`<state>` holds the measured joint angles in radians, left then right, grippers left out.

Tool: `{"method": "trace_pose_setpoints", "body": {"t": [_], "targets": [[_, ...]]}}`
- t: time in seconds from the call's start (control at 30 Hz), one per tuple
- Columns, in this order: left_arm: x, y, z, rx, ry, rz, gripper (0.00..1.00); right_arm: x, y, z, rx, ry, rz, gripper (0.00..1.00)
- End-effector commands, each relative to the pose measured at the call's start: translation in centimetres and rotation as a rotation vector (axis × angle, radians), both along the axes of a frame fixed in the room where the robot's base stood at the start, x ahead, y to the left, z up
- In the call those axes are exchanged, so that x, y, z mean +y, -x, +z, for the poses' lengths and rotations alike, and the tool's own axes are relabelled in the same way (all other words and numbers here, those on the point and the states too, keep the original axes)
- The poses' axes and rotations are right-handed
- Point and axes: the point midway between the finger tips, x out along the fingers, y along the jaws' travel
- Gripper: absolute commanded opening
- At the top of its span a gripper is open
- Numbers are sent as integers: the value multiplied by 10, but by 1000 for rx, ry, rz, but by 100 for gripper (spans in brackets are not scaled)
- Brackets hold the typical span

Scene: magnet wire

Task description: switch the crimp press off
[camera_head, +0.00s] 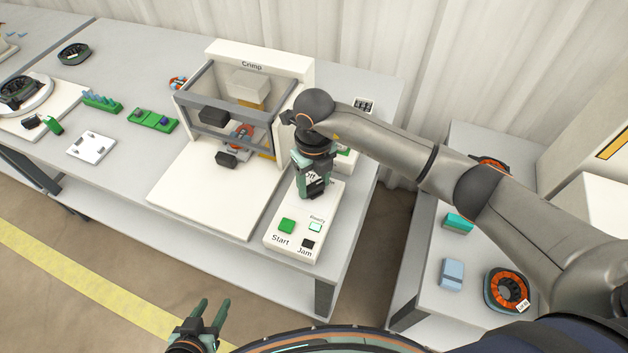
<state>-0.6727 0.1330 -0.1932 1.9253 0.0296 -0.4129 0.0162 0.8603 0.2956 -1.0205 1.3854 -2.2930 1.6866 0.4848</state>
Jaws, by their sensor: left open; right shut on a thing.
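The crimp press (305,66), a white housing labelled "Crimp" with a grey-framed guard, stands at the back of the table. Its white control box (276,243) has a green Start button (287,225), a pale Ready light (315,227) and a black Jam light (308,243). My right gripper (315,192) points down at the upper part of this box, by a partly covered "Off" label. It is shut on the switch there, which its fingers mostly hide. My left gripper (213,318) is open and empty at the bottom, away from the table.
Green blocks (152,120), a white plate (91,145) and a dark ring part (74,54) lie on the table (150,75) to the left. A side table at right holds an orange-and-black ring (508,290) and a blue block (452,274). The press's front plate has bare room.

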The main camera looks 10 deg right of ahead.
Motion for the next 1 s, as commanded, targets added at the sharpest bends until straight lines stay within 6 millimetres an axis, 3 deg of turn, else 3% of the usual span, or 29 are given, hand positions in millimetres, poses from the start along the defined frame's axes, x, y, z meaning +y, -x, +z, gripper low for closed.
{"method": "trace_pose_setpoints", "body": {"t": [0.03, 0.33, 0.67, 1.0], "targets": [[0, 0, 0, 0, 0, 0, 50, 0, 0, 0, 0, 0, 0, 36], [0, 0, 0, 0, 0, 0, 50, 0, 0, 0, 0, 0, 0, 4], [-1, 0, -4, 1, 0, -1, 50, 0, -1, 0, -1, 0, 54, 4], [-12, -4, -15, 3, 14, -20, 50, -1, -1, -2, -3, 2, 299, 4]]}}
